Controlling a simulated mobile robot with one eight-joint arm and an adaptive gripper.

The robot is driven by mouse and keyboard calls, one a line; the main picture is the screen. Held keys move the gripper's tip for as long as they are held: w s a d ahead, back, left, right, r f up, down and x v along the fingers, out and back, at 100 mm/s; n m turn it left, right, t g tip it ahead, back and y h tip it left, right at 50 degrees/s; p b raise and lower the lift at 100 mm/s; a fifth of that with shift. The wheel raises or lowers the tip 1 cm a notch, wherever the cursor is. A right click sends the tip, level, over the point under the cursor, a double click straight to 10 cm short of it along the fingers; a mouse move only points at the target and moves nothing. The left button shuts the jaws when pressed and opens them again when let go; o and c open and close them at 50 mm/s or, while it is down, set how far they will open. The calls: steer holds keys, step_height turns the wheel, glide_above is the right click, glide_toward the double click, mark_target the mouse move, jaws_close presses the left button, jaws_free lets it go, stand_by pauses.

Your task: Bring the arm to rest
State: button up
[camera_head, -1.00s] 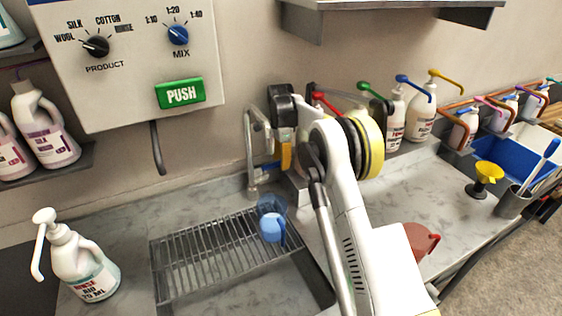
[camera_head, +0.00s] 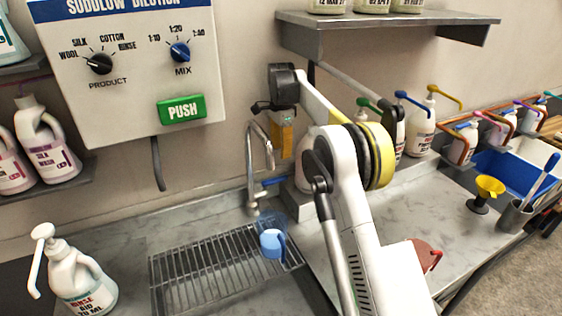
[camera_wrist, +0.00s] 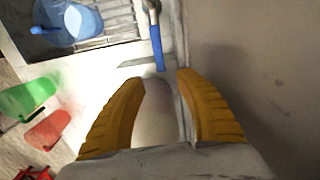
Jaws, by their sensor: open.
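My gripper (camera_head: 281,140) hangs near the back wall beside the tap, with its yellow-orange fingers pointing down. In the wrist view my gripper (camera_wrist: 160,80) shows both fingers spread apart with nothing held. A pale rounded thing lies beyond the gap, and I cannot tell what it is. My arm reaches up and back from the counter's right side and hides part of the back ledge.
The tap (camera_head: 253,165) with a blue lever is close to the gripper. A blue jug (camera_head: 272,238) stands on the sink rack (camera_head: 205,270). A shelf (camera_head: 385,30) hangs above right. Several pump bottles line the back. The dispenser box (camera_head: 130,75) is left.

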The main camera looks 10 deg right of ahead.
steer(key=shift+r, duration=0.3)
steer(key=s+r+n+t+b, duration=0.2)
steer(key=s+r+n+b, duration=0.15)
steer(key=s, duration=0.65)
steer(key=s+r+n+t+b, duration=0.2)
steer(key=s+r+n, duration=0.25)
steer(key=s, duration=0.55)
steer(key=s+f+n+t+b, duration=0.1)
steer(key=s+f+n, duration=0.1)
steer(key=s+f, duration=0.2)
steer(key=s+f+n+t+b, duration=0.1)
steer(key=s+f+n, duration=0.2)
steer(key=s, duration=0.8)
steer(key=s+a+f+n+t+b, duration=0.1)
steer(key=s+f+n+b, duration=0.1)
steer(key=s+f, duration=0.4)
steer(key=shift+s+f, duration=0.15)
steer(key=shift+s, duration=0.95)
